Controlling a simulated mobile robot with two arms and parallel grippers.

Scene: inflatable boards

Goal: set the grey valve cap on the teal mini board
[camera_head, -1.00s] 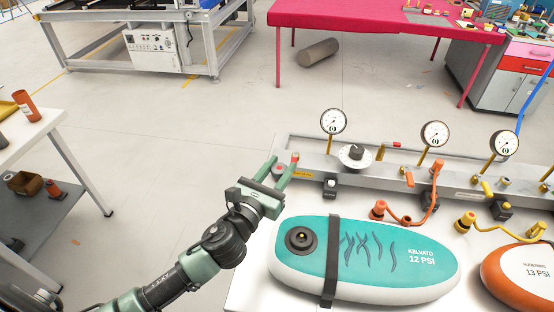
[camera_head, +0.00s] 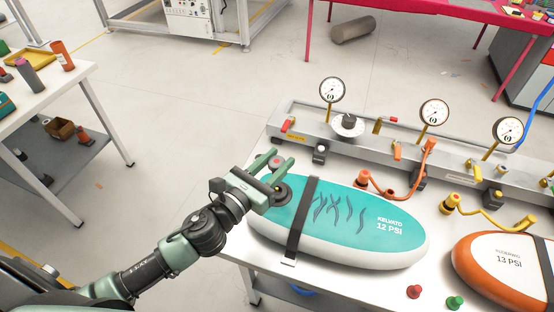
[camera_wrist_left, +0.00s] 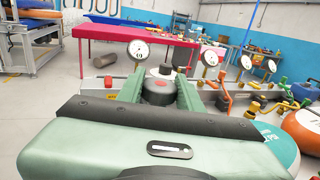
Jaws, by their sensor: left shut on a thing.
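The teal mini board (camera_head: 345,220) lies on the white bench, with a dark strap across it and "KELVATO 12 PSI" printed on top. Its dark round valve (camera_head: 283,192) shows at the left end, partly hidden by my gripper. My left gripper (camera_head: 277,163) is shut on the grey valve cap (camera_head: 274,162), which has a red centre on top. In the left wrist view the cap (camera_wrist_left: 158,90) sits upright between the fingers. The cap appears above the valve end of the board; the exact gap between them cannot be told. My right gripper is not in view.
A metal manifold with gauges (camera_head: 332,90) and an orange hose (camera_head: 400,185) stands behind the board. An orange-white board (camera_head: 500,270) lies to the right. A red cap (camera_head: 414,292) and a green cap (camera_head: 455,303) stand at the front. A side table (camera_head: 85,90) is at left.

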